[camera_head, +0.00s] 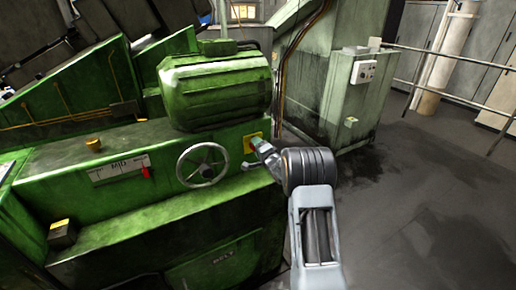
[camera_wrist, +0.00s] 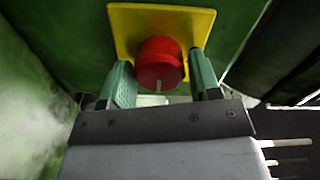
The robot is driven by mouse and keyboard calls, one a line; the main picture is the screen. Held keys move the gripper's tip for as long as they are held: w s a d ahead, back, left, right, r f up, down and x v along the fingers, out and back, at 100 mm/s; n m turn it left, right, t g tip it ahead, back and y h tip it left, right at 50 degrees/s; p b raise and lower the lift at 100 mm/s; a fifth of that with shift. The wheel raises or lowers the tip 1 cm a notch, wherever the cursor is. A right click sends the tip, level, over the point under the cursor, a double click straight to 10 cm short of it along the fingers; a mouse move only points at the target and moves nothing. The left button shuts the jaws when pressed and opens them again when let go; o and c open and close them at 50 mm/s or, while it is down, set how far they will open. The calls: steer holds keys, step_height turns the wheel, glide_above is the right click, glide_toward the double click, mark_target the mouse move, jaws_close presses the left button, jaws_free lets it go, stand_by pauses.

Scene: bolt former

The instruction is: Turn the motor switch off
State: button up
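The motor switch is a red rotary knob (camera_wrist: 159,66) on a yellow square plate (camera_wrist: 188,22). In the wrist view the knob has a pale mark at its lower edge. In the head view the yellow plate (camera_head: 252,142) sits on the green machine's right end, right of the handwheel. My gripper (camera_wrist: 164,70) is at the switch, its two green fingers apart, one on each side of the knob. I cannot tell if either finger touches the knob. In the head view my gripper (camera_head: 257,147) partly covers the switch.
The green machine (camera_head: 110,215) fills the left, with a green motor housing (camera_head: 215,90) above the switch and a handwheel (camera_head: 202,165) to its left. A grey-green cabinet (camera_head: 345,95) with a control box (camera_head: 363,71) stands behind. Floor at the right is clear, with railings beyond.

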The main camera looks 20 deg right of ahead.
steer(key=o, duration=0.3)
steer(key=s+d+b, duration=0.1)
steer(key=s+b, duration=0.1)
steer(key=s, duration=1.1)
steer(key=shift+s+d, duration=0.3)
steer(key=shift+s, duration=0.1)
steer(key=s+d+f+n+g+h, duration=0.3)
steer(key=s+f+n+g+h, duration=0.2)
steer(key=s+f+g, duration=0.4)
steer(key=s+a+r+n+g+y, duration=0.1)
steer(key=s+a+r+n, duration=0.3)
steer(key=s+a, duration=0.4)
steer(key=s+a+r+n+g+y, duration=0.1)
steer(key=s+a+r+n+g, duration=0.3)
steer(key=s+a+r, duration=0.3)
steer(key=shift+s+a+r+n+y, duration=0.2)
steer(key=shift+s+a+n+y, duration=0.25)
steer(key=shift+s+a, duration=1.25)
